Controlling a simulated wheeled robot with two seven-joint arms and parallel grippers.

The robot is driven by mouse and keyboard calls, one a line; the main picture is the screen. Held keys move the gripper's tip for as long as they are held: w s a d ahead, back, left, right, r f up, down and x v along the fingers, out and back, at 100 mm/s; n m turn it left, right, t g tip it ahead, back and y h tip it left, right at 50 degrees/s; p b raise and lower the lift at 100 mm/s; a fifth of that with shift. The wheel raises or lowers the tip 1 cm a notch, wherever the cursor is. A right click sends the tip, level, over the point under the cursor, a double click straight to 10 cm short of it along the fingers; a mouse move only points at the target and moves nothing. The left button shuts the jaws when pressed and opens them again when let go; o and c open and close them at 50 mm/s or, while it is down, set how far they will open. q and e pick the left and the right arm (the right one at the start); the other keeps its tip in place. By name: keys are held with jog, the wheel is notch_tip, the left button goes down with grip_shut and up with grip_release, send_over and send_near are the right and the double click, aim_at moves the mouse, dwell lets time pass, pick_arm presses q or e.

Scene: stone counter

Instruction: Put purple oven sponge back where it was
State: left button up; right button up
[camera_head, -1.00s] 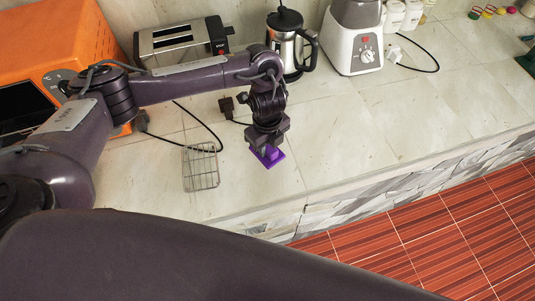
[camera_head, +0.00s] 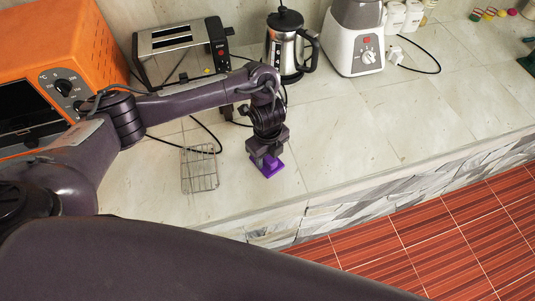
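The purple oven sponge (camera_head: 271,169) is on or just above the counter near its front edge, right of the wire rack. My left gripper (camera_head: 266,160) points down right at the sponge and covers its left and back parts. The fingertips are small and dark here, so I cannot tell whether they are closed on the sponge or apart around it. My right gripper is not in view.
A wire rack (camera_head: 200,172) stands left of the sponge. An orange oven (camera_head: 60,40), a toaster (camera_head: 180,50), a steel kettle (camera_head: 285,50) and a blender (camera_head: 358,40) line the back. Black cables lie behind the gripper. The counter (camera_head: 380,130) is clear to the right.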

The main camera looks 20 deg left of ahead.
pick_arm(q)
notch_tip(320, 180, up, 12)
jog(key=p, duration=0.3)
jog(key=shift+r, duration=0.15)
jog(key=shift+s, duration=0.1)
dwell(0.7)
